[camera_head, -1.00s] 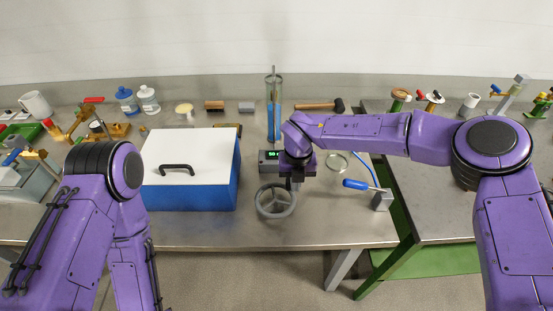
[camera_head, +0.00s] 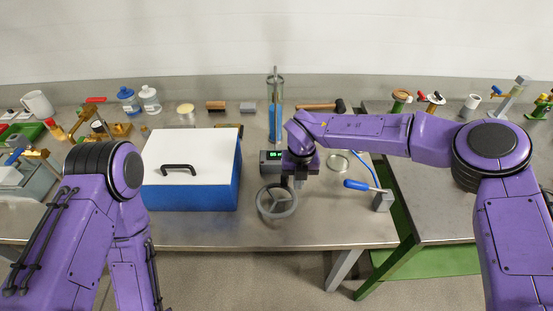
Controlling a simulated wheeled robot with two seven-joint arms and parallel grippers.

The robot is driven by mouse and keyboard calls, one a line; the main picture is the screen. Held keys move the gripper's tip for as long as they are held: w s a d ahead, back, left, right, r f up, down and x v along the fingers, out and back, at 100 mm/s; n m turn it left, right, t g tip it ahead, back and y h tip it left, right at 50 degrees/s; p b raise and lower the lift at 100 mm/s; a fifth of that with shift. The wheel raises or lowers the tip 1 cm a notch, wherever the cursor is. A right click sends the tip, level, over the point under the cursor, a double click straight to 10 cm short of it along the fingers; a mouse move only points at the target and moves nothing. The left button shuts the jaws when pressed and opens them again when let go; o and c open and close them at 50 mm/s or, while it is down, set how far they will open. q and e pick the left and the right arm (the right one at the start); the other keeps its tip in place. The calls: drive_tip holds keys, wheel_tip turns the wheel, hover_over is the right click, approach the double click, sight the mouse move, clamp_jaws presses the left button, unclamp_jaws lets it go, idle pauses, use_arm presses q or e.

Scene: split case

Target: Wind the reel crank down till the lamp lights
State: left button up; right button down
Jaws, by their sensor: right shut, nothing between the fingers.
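A grey spoked handwheel (camera_head: 276,202), which may be the reel crank, stands at the front of the table. Behind it a grey box (camera_head: 269,155) shows a small green lit display; I cannot tell whether this is the lamp. A tall clear column with blue inside (camera_head: 275,120) rises behind the box. My right gripper (camera_head: 297,182) points down at the wheel's upper right rim. It is shut and empty; whether it touches the rim is unclear. Part of the box is hidden by my right arm. My left gripper is out of view.
A blue case with a white lid (camera_head: 190,150) stands left of the wheel. A blue-handled lever on a grey block (camera_head: 382,201) stands to the right. The table front is clear.

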idle(0.3)
wheel_tip(320, 180, up, 7)
drive_tip(key=p, duration=0.4)
drive_tip(key=shift+p, duration=0.4)
idle(0.4)
